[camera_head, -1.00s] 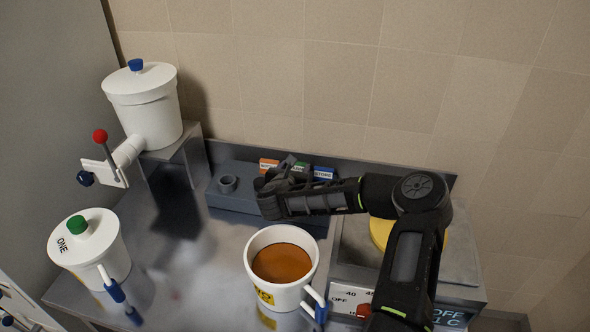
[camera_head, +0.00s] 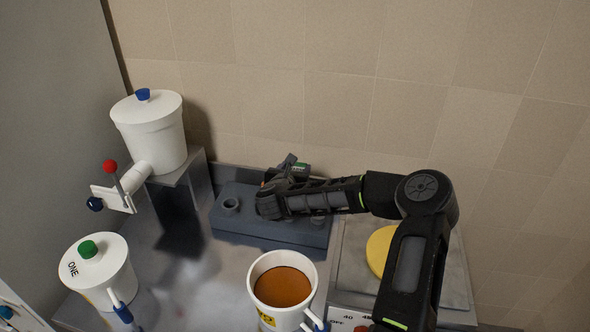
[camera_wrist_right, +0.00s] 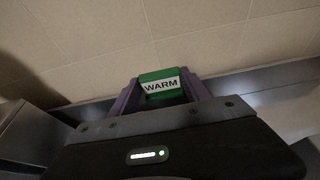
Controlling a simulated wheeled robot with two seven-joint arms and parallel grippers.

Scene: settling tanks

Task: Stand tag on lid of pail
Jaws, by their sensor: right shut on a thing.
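A green and white tag reading WARM (camera_wrist_right: 162,86) stands between the two fingers of my right gripper (camera_wrist_right: 160,92) in the right wrist view. A second white pail (camera_head: 258,306) is open, with brown-orange liquid inside and a yellow label. My left gripper is not in view.
A white tank (camera_head: 152,130) with a blue knob stands on a raised metal stand at the upper left. Its spout has a red-balled lever (camera_head: 110,168). A yellow disc (camera_head: 379,250) lies on the unit at the right. The tabletop between the pails is clear.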

